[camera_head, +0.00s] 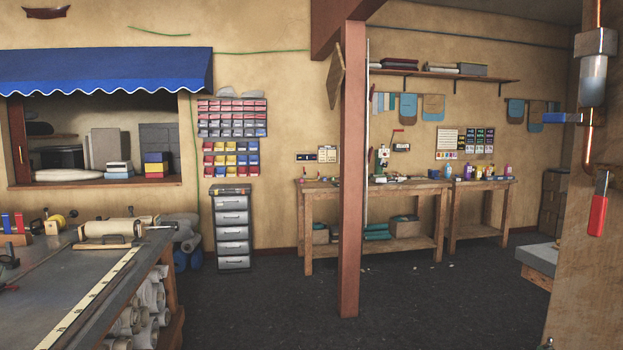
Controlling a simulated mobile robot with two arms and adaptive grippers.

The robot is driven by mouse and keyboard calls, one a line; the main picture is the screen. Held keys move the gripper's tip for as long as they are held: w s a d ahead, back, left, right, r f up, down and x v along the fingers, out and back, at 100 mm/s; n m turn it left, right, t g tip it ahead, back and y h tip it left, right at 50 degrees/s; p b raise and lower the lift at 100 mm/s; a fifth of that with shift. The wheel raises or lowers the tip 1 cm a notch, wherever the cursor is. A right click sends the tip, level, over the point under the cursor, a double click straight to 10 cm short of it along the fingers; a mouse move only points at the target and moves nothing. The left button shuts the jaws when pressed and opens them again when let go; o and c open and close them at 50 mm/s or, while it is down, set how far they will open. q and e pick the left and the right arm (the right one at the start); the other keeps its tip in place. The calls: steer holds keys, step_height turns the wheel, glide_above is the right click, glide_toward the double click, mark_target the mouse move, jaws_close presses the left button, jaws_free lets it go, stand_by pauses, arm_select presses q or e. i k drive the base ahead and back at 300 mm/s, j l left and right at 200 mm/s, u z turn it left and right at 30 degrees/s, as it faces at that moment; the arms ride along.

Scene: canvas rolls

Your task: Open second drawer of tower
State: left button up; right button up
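The drawer tower (214,240) stands on the floor against the far wall, left of the wooden post. It is a narrow dark frame with several light grey drawers stacked one above another. Its second drawer from the top (232,217) looks shut, as do the other drawers. Neither of my grippers shows in the head view. The tower is some distance away, beyond the near workbench.
A workbench (62,290) with a measuring strip and canvas rolls beneath fills the lower left. A brown post (350,200) stands right of the tower. Wooden tables (375,192) line the far wall. Dark floor (270,310) is clear between bench and post.

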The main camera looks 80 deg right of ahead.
mark_target(233, 214)
steer(key=z, duration=3.35)
